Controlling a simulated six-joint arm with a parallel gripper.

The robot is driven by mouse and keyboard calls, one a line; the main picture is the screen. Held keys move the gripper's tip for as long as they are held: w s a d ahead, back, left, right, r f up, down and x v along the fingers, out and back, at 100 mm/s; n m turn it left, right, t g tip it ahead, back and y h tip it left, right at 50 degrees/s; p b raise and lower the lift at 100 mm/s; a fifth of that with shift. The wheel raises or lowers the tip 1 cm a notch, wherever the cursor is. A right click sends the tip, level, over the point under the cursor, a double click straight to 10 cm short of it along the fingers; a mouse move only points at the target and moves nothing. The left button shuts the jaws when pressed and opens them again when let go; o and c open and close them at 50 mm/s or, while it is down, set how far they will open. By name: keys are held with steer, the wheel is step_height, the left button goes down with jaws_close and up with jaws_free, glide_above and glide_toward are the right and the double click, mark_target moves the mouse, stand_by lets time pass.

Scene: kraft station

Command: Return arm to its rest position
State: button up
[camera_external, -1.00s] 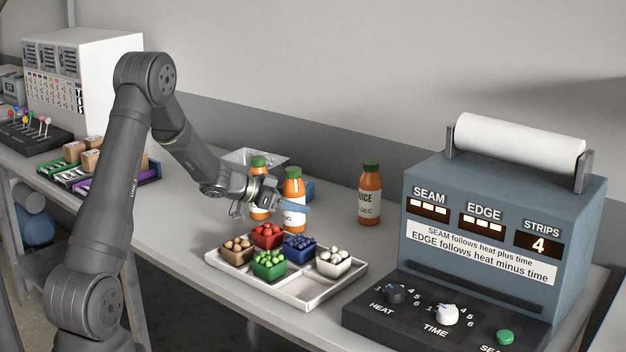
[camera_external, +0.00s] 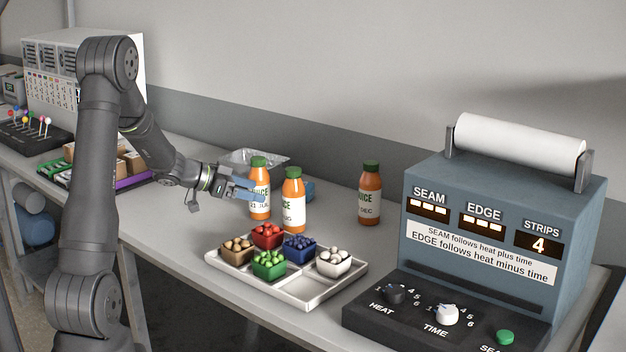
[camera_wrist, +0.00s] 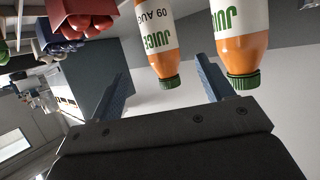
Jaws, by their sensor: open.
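My gripper (camera_external: 243,191) is open and empty, with blue fingers. In the external view it hangs above the table, in front of or beside the left juice bottle (camera_external: 260,205); touching cannot be told. In the wrist view its fingers (camera_wrist: 165,88) are spread wide, with two orange juice bottles showing upside down beyond them, one labelled 09 AUG (camera_wrist: 155,40) and one at the right (camera_wrist: 238,45). My arm is bent, with its elbow high at the left of the external view.
A white tray (camera_external: 310,296) with small boxes of coloured balls stands at the front. More bottles (camera_external: 293,205) (camera_external: 369,198) stand behind it. A blue sealing machine (camera_external: 480,225) stands at right. A purple-edged tray of brown boxes (camera_external: 132,180) lies at left, partly behind my arm.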

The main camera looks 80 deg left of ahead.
mark_target(293, 187)
steer(key=shift+w, duration=0.1)
steer(key=x, duration=1.2)
steer(key=shift+w+f, duration=0.15)
step_height(293, 187, up, 3)
steer(key=shift+r, duration=0.55)
